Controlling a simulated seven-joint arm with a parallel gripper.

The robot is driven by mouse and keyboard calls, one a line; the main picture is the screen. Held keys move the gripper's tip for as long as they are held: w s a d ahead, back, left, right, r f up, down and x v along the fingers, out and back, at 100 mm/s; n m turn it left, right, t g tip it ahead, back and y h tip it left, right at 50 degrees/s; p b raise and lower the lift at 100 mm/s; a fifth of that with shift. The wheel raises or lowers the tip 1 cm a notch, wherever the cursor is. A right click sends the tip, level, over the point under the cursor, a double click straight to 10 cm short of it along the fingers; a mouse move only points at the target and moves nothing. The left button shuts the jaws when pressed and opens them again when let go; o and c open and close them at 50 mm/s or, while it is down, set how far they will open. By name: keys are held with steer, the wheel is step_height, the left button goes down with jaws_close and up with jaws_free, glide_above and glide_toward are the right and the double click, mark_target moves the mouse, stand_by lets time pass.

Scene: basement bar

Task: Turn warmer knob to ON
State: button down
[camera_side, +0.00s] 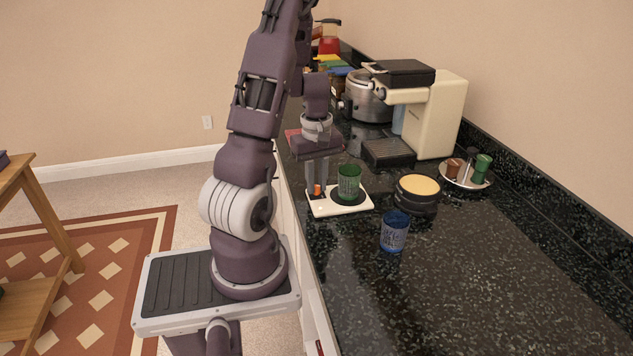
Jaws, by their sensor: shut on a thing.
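The warmer (327,207) is a small white plate with a round dark pad, near the counter's left edge. A green glass (349,182) stands on the pad. The orange knob (318,190) is at the left of the warmer. My gripper (318,189) points down over the warmer's left side, with its fingers shut on the knob. The fingers partly cover the knob, and its ON mark cannot be made out.
A blue glass (394,232) and a dark round container with a yellow top (418,187) stand to the right. A cream coffee machine (440,110) is behind. A plate (466,179) holds several capsules. The front of the black counter (470,290) is clear.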

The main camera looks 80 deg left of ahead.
mark_target(317, 186)
steer(key=shift+m, duration=2.1)
steer(key=c, duration=1.3)
jaws_free()
steer(key=shift+c, duration=0.2)
step_height(317, 186, up, 7)
steer(key=shift+r, duration=0.1)
